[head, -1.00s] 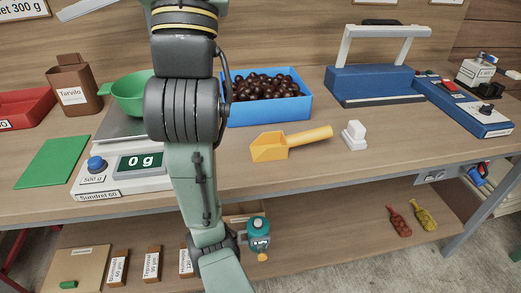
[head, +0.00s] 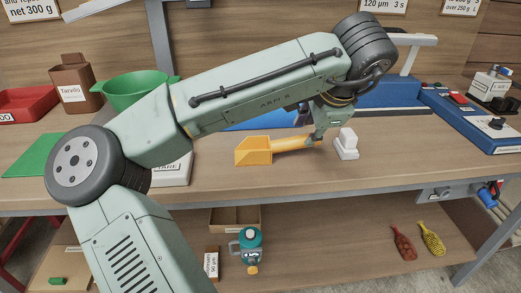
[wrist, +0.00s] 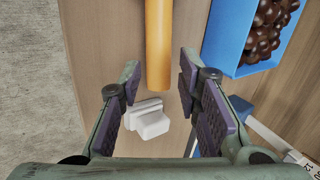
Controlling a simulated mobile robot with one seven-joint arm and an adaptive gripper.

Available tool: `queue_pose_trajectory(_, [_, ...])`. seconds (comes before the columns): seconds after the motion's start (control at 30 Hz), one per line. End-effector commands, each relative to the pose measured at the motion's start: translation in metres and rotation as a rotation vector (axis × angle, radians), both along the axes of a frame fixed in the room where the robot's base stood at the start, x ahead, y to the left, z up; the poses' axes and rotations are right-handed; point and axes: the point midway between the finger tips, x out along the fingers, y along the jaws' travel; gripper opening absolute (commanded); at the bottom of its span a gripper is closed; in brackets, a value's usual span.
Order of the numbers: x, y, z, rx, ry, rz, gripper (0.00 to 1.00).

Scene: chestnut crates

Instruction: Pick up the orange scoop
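The orange scoop (head: 254,150) lies on the workbench, its bowl to the left and its handle pointing right in the head view. In the wrist view its handle (wrist: 158,42) runs down from the top edge, and its end shows between my finger pads. My gripper (wrist: 159,80) is open, one finger on each side of the handle's end, with a gap on both sides. In the head view my gripper (head: 318,136) is at the handle end, partly hidden by my wrist. I cannot tell how far it is above the handle.
A small white block-shaped object (head: 347,148) stands close to the handle end; the wrist view shows it too (wrist: 150,122). The blue crate (wrist: 222,42) of chestnuts is behind the scoop, mostly hidden by my arm in the head view. A blue machine (head: 440,122) stands to the right.

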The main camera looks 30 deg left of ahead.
Motion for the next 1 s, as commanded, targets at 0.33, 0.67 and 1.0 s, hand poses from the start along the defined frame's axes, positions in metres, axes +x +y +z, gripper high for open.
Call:
queue_pose_trajectory(0.33, [0.012,0.013,-0.028,0.0,-0.001,-0.001,0.31])
queue_pose_trajectory(0.67, [0.026,0.026,-0.06,-0.002,-0.003,-0.002,0.31])
queue_pose_trajectory(1.0, [0.027,0.026,-0.06,-0.002,-0.004,-0.003,0.22])
